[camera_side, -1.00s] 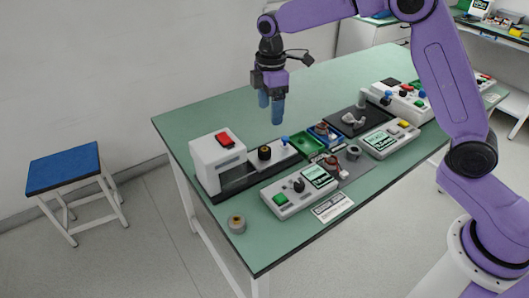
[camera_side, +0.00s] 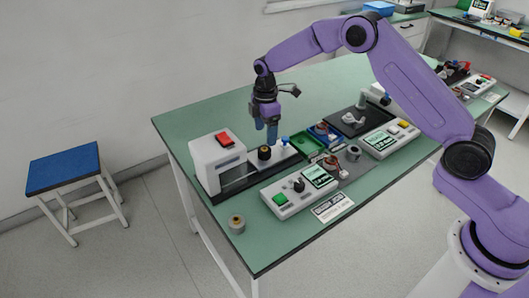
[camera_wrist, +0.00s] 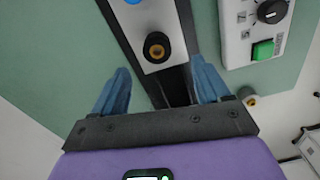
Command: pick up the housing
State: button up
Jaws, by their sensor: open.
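I cannot tell for sure which part is the housing. A short grey cylinder with a brass-coloured centre (camera_side: 236,224) stands alone near the table's front left corner. Another grey cylinder (camera_side: 353,152) stands on a grey plate near the table's middle. My gripper (camera_side: 266,130) is open and empty, pointing down above the white machine's bed. In the wrist view its blue fingers (camera_wrist: 160,72) are apart, with a black ring with a brass centre (camera_wrist: 157,47) ahead between them.
A white machine with a red button (camera_side: 215,160) rises to the left of my gripper. A control box with a green button (camera_side: 300,190) lies in front. A green tray (camera_side: 306,145) and a blue tray (camera_side: 323,132) sit to the right. The table's back is clear.

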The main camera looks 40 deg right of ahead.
aim_at(265, 148)
jog(key=shift+w+d+f, duration=0.1)
jog(key=shift+w+f, duration=0.05)
jog(key=shift+f, duration=1.75)
jog(key=shift+w+f, duration=0.1)
jog(key=shift+f, duration=1.75)
jog(key=c, duration=1.2)
jog(key=shift+r, duration=0.1)
